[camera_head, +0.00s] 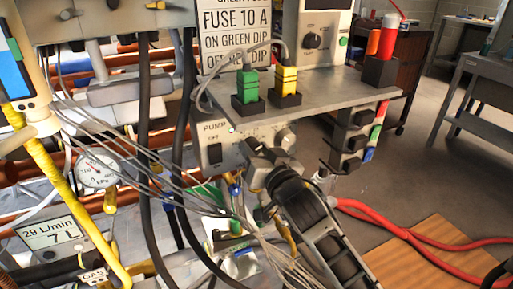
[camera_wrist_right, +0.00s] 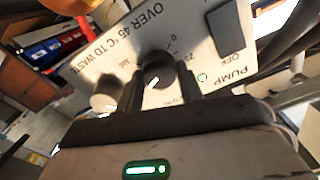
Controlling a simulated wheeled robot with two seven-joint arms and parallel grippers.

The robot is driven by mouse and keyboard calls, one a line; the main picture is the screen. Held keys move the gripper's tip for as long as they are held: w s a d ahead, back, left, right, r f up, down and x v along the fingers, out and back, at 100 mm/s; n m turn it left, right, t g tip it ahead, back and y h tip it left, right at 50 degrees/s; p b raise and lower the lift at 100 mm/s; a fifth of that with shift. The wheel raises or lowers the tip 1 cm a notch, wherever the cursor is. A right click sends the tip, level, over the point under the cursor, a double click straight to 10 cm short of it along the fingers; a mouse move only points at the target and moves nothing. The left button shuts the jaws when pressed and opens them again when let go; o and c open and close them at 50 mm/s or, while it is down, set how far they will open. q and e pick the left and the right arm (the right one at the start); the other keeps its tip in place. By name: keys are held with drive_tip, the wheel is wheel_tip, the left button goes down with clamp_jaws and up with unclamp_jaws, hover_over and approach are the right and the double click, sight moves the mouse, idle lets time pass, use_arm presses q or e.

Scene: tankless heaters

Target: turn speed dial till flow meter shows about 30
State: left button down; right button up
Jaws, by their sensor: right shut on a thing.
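The flow meter display (camera_head: 55,235) at the lower left of the head view reads 29 L/min, with 7 L below it. The speed dial (camera_wrist_right: 158,74) is a black round knob with a white pointer mark on the pump panel (camera_wrist_right: 205,70), with numbers around it. My right gripper (camera_head: 258,165) reaches up to the pump panel from the lower right. In the wrist view its two fingers stand on either side of the dial, shut on it. In the head view the gripper hides the dial.
A second, silver knob (camera_head: 286,138) sits close to the right gripper. Grey wires and black hoses cross left of the panel. A green plug (camera_head: 248,85) and a yellow plug (camera_head: 286,80) stand on the shelf above. A red hose (camera_head: 400,232) lies at the right.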

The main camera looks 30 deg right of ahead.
drive_tip(key=o, duration=1)
drive_tip(key=shift+s, duration=0.1)
drive_tip(key=s, duration=1.5)
drive_tip(key=shift+s+a, duration=0.35)
drive_tip(key=shift+a, duration=0.1)
